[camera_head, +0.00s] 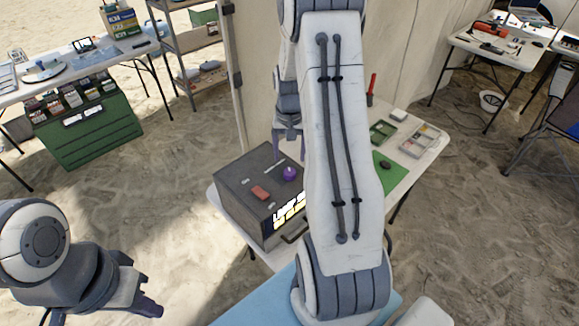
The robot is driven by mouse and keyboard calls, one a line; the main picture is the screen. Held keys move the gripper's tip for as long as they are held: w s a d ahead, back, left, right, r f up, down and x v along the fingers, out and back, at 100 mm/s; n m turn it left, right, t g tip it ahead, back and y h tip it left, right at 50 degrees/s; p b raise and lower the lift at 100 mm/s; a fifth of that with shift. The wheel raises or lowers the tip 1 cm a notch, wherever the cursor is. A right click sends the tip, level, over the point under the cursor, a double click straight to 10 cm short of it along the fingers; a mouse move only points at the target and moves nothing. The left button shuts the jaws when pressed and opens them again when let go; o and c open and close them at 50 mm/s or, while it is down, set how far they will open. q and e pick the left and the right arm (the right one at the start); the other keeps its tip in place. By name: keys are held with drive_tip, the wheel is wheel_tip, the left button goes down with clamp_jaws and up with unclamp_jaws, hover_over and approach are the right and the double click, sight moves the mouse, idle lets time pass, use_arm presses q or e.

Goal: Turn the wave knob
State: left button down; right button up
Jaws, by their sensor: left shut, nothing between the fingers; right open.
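A dark grey box (245,178) stands on the white table. A round purple knob (290,175) sits on its top, likely the wave knob; I see no readable label on it. My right gripper (289,156) points down with its purple fingers apart, above and just behind the knob, and holds nothing. My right arm covers the box's right part and some of the table. My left gripper (148,308) is at the lower left, away from the box, shut and empty.
An orange-red block-shaped control (260,193) and small white markings are on the box top; a lit display (289,211) is on its front. Behind my arm lie a green tray (381,132), a grey sectioned tray (419,141) and a dark mouse-like object (385,165).

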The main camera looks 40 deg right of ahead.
drive_tip(key=shift+r, duration=1.75)
drive_tip(key=s+a+r+n, duration=0.3)
drive_tip(key=a+n, duration=0.1)
drive_tip(key=a, duration=0.8)
drive_tip(key=s+a+r+n, duration=0.2)
drive_tip(key=a+r+n, duration=0.15)
drive_tip(key=a, duration=0.85)
drive_tip(key=s+a+n, duration=0.4)
drive_tip(key=s+a, duration=0.1)
drive_tip(key=s, duration=0.3)
drive_tip(key=s+a+n+y+b, duration=0.1)
drive_tip(key=s+a+n, duration=0.3)
drive_tip(key=s, duration=0.4)
drive_tip(key=shift+s+a+r, duration=0.15)
drive_tip(key=shift+a+r, duration=0.25)
drive_tip(key=shift+a, duration=0.05)
